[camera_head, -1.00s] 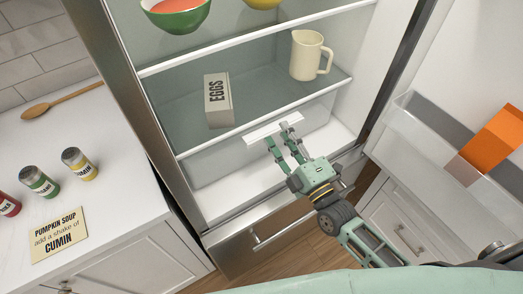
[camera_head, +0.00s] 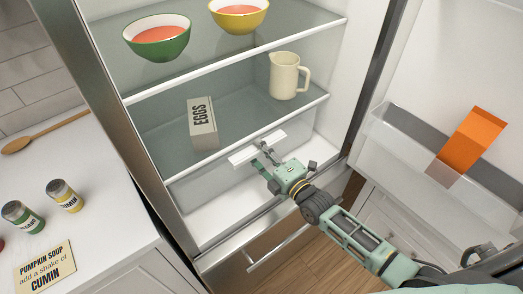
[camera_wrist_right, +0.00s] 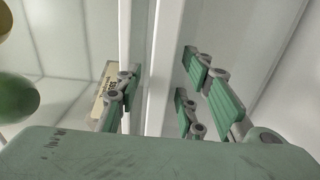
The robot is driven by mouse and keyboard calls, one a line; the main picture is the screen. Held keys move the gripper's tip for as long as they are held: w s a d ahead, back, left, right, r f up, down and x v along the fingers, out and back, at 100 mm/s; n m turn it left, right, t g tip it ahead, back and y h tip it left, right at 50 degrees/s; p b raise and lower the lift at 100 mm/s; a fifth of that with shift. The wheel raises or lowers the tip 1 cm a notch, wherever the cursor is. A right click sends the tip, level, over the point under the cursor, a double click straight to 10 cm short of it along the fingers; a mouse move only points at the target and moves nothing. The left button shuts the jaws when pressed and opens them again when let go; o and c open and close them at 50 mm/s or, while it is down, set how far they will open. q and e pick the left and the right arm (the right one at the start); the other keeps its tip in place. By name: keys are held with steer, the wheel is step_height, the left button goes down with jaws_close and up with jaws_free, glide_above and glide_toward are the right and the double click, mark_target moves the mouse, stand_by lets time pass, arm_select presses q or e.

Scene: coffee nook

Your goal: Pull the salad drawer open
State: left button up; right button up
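The salad drawer (camera_head: 215,180) is a pale translucent bin at the bottom of the open fridge, under the lower shelf. It appears closed. Its white bar handle (camera_head: 240,158) runs along the upper front; in the right wrist view the white bar (camera_wrist_right: 163,75) stands upright in the middle. My right gripper (camera_head: 268,157) is at the handle. In the right wrist view its green-padded fingers (camera_wrist_right: 158,100) are apart, on either side of the bar, with gaps showing. Contact cannot be made out. My left gripper is not in view.
The lower shelf holds an egg box (camera_head: 203,128) and a cream jug (camera_head: 285,78); the upper shelf holds a green bowl (camera_head: 158,47) and a yellow bowl (camera_head: 240,17). The open fridge door (camera_head: 455,100) with an orange carton (camera_head: 472,140) is at right. A counter (camera_head: 85,175) is at left.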

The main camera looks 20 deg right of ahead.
steer(key=shift+c, duration=0.4)
jaws_close()
